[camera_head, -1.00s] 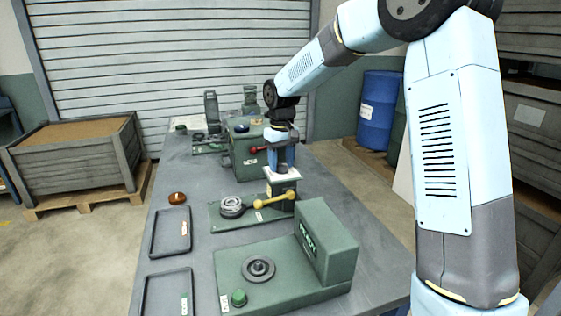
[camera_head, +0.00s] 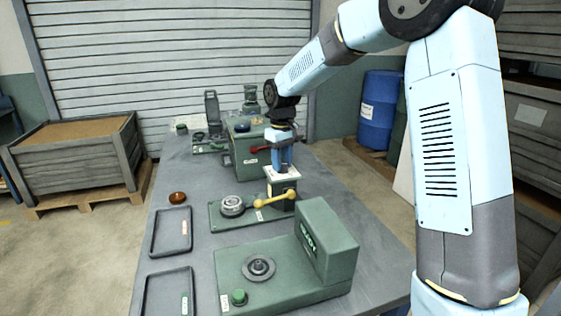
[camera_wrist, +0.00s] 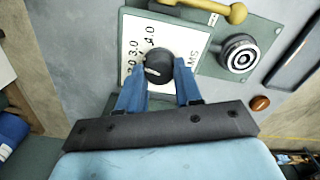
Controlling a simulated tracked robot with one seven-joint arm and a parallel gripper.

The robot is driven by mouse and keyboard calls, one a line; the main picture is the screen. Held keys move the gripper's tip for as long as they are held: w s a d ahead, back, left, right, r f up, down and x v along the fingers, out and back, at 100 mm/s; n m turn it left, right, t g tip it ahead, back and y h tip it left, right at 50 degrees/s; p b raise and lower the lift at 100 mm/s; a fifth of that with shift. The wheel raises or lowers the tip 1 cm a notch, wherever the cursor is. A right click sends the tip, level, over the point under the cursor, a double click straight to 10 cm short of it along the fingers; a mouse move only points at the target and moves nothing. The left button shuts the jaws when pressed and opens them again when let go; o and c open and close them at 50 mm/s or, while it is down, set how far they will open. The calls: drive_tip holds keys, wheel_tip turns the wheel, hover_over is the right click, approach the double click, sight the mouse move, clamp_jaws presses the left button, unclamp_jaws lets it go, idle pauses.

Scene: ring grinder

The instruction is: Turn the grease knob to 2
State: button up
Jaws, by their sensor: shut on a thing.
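The black grease knob (camera_wrist: 158,63) sits on a white dial plate (camera_wrist: 134,32) in the wrist view. Its white mark points left and slightly down, near a partly hidden figure ending in 0, below 3.0; 4.0 is further up. My gripper (camera_wrist: 161,72) is shut on the knob, one blue finger on each side. In the head view my gripper (camera_head: 283,163) points down onto the white-topped dial box (camera_head: 270,171); the knob is hidden there by the fingers.
A yellow-handled lever (camera_head: 275,200) and a round ringed fixture (camera_head: 232,206) are close to the dial. A red-handled green machine (camera_head: 245,160) stands behind. A green READY machine (camera_head: 327,250) is in front. Two trays (camera_head: 153,240) lie at left.

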sight(282, 163)
drive_tip(key=n, duration=0.6)
idle(0.6)
drive_tip(key=o, duration=1)
drive_tip(key=shift+o, duration=0.2)
drive_tip(key=shift+r, duration=0.1)
wheel_tip(282, 163, up, 14)
drive_tip(key=shift+f, duration=0.25)
